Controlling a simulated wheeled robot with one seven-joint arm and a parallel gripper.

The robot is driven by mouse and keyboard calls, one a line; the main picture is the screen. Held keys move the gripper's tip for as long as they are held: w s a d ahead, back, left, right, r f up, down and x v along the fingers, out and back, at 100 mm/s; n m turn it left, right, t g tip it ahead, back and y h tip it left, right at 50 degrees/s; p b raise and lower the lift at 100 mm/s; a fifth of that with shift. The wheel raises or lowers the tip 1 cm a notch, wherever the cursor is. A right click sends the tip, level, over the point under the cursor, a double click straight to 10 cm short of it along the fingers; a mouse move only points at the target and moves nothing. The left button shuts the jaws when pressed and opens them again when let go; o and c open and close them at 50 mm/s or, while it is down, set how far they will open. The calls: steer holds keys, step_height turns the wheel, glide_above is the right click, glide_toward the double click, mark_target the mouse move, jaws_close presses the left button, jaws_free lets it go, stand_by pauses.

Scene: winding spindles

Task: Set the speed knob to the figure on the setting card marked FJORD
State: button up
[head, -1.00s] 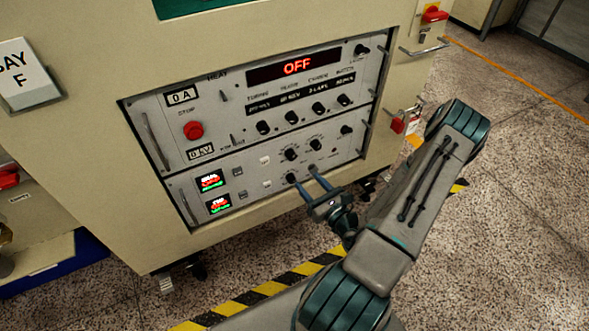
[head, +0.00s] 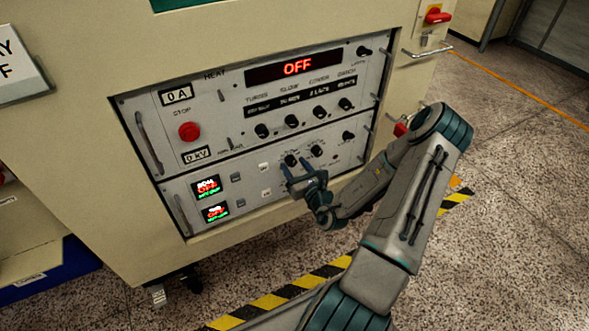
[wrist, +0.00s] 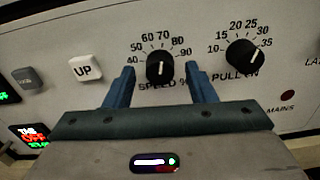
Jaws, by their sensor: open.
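The speed knob (wrist: 160,68) is black with a white pointer line, in the middle of the wrist view. Its label reads SPEED % and its scale runs from 40 to 90. The pointer stands nearly straight up, around 60 to 70. My gripper (wrist: 162,75) is open, one blue finger on each side of the knob, with a visible gap on both sides in that view. In the head view my gripper (head: 296,168) is at the lower panel, just below the speed knob (head: 291,159). No card marked FJORD can be made out in these views.
The PULL IN knob (wrist: 245,54) is close to the right, and a white UP button (wrist: 86,69) to the left. The red MAINS lamp (wrist: 287,97) is lower right. A red stop button (head: 190,131) and the OFF display (head: 297,67) are higher on the cabinet.

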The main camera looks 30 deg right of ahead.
steer(key=shift+w, duration=0.35)
steer(key=c, duration=1)
steer(key=shift+o, duration=0.2)
